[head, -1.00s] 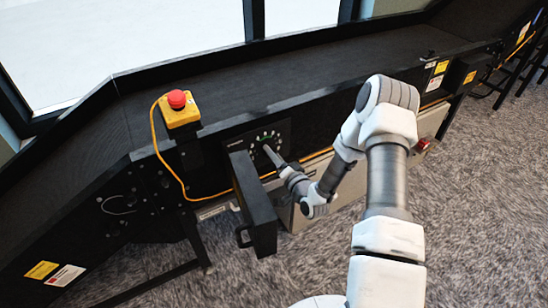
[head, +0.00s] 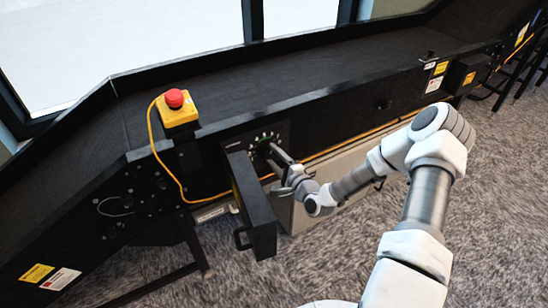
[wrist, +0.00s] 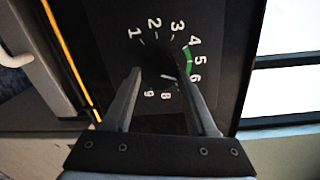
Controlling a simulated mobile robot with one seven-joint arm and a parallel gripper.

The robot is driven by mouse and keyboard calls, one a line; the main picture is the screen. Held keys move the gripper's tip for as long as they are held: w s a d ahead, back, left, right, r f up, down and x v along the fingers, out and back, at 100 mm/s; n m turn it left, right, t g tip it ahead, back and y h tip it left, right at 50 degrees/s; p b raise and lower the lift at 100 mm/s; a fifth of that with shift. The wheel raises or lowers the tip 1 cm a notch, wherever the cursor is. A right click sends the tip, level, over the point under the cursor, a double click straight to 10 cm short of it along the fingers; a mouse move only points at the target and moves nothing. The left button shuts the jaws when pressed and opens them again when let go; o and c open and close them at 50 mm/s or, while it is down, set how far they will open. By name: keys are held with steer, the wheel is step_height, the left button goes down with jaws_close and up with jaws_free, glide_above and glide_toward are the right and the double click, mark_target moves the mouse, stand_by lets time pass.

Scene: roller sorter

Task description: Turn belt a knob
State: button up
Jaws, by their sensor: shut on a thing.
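The dark knob (wrist: 160,68) sits in the middle of a black dial panel with white numbers 1 to 9 (wrist: 215,50) in the wrist view. A green arc (wrist: 188,58) runs beside 4 and 5. A short white pointer mark on the knob points roughly at 6. My gripper (wrist: 163,82) is shut on the knob, one finger on each side, and the fingers hide part of it. In the head view, my gripper (head: 275,150) reaches the dial panel (head: 283,128) on the conveyor's front; the knob is mostly hidden there.
A black door with a handle (head: 258,212) stands open just left of my gripper. A yellow box with a red button (head: 175,100) sits above to the left, its yellow cable (head: 168,172) running down. Carpet (head: 330,245) in front is clear.

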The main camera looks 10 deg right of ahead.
steer(key=shift+a+m, duration=0.1)
steer(key=shift+m, duration=0.4)
steer(key=o, duration=1.4)
steer(key=shift+c, duration=0.2)
steer(key=shift+s, duration=0.15)
steer(key=p+v, duration=0.2)
steer(key=v, duration=1.5)
steer(key=shift+p, duration=0.4)
steer(key=shift+d, duration=0.2)
